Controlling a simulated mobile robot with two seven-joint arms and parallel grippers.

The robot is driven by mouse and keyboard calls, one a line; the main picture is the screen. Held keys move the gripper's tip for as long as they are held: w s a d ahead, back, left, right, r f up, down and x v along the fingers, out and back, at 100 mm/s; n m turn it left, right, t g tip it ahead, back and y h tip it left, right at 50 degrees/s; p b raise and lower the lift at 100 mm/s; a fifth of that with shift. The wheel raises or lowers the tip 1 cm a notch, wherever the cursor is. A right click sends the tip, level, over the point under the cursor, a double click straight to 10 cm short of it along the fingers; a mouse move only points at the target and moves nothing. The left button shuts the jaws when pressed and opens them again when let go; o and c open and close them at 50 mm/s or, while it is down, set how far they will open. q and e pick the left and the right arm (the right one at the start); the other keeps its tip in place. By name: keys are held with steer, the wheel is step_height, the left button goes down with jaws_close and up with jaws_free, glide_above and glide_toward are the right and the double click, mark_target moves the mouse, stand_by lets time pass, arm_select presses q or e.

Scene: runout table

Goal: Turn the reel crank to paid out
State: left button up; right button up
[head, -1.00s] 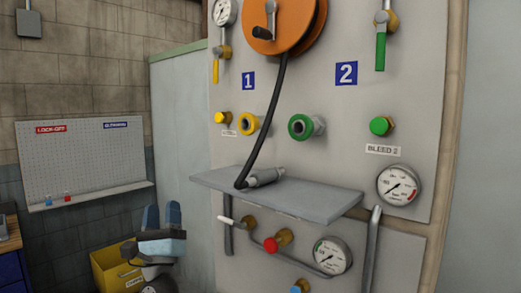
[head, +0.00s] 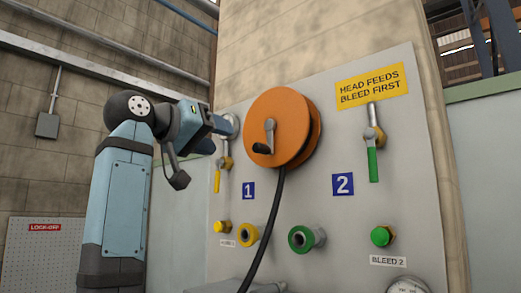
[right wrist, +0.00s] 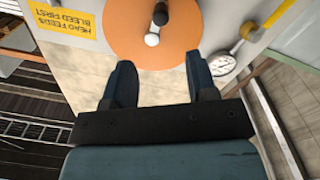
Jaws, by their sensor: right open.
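The orange reel (head: 292,108) is mounted on the grey panel in the head view. Its grey crank arm (head: 269,130) hangs down from the hub to a black handle (head: 261,148) at lower left. A black hose (head: 268,230) runs down from the reel. My right gripper (head: 212,135) is raised left of the reel, apart from the crank. In the right wrist view, my right gripper (right wrist: 160,82) is open and empty, with the reel (right wrist: 150,52) and black handle (right wrist: 160,16) beyond its fingers. My left gripper is not in view.
A gauge (right wrist: 222,65) and yellow-handled valve (head: 217,180) sit close to the gripper, left of the reel. A green-handled valve (head: 372,160) is at right. Yellow coupling (head: 248,235) and green coupling (head: 303,239) sit below. A yellow sign (head: 372,86) is at upper right.

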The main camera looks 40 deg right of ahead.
mark_target(255, 147)
steer(key=d+p, duration=0.1)
steer(key=d, duration=0.3)
steer(key=d+p, duration=0.1)
steer(key=d, duration=0.3)
steer(key=d+p, duration=0.1)
steer(key=d, duration=0.3)
steer(key=shift+w+d, duration=0.2)
steer(key=shift+w, duration=0.15)
steer(key=shift+d, duration=0.55)
jaws_close()
